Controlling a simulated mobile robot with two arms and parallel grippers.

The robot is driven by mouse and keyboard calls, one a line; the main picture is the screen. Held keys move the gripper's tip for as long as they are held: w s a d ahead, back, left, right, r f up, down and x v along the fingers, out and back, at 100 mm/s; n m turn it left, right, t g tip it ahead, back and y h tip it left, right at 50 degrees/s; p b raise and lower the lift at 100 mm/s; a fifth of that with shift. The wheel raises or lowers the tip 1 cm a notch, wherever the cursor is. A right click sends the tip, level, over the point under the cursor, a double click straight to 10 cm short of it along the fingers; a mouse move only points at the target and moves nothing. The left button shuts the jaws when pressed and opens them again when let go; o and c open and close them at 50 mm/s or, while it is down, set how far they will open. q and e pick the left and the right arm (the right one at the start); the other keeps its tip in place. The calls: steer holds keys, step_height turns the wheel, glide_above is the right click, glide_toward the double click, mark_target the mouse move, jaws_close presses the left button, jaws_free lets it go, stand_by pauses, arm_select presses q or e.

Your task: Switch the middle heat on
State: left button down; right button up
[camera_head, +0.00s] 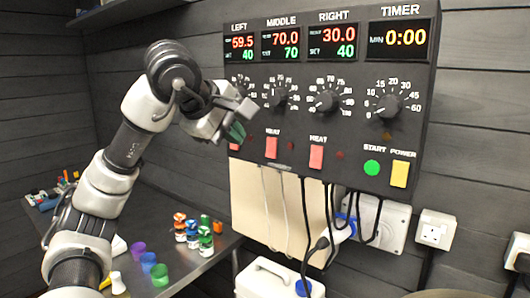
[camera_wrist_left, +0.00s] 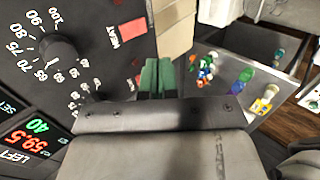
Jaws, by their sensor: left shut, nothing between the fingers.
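The control panel (camera_head: 290,105) hangs on the wall with LEFT, MIDDLE and RIGHT columns. The middle heat switch (camera_head: 271,147) is a red rocker below the middle dial (camera_head: 279,97); a red switch marked HEAT (camera_wrist_left: 132,31) also shows in the left wrist view. A dark red lamp sits right of the middle switch. The middle display (camera_head: 281,44) reads 70.0 over 70. My left gripper (camera_head: 237,132), with green fingertips, is shut and empty in front of the panel's lower left, left of the middle switch and close to the left red switch (camera_head: 234,146). Contact cannot be told. My right gripper is out of view.
The right heat switch (camera_head: 316,157), green start button (camera_head: 372,167) and yellow power switch (camera_head: 399,173) lie to the right. Cables hang below the panel. A metal table (camera_head: 187,262) with coloured cups and several small jars stands lower left.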

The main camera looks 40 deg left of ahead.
mark_target(270, 158)
arm_select(q)
steer(key=x, duration=0.3)
steer(key=w+r+p+x, duration=0.1)
steer(key=x, duration=0.2)
steer(key=p+x, duration=0.1)
steer(key=x, duration=0.3)
steer(key=shift+w+r, duration=0.2)
steer(key=shift+w+f, duration=0.1)
steer(key=shift+w, duration=0.25)
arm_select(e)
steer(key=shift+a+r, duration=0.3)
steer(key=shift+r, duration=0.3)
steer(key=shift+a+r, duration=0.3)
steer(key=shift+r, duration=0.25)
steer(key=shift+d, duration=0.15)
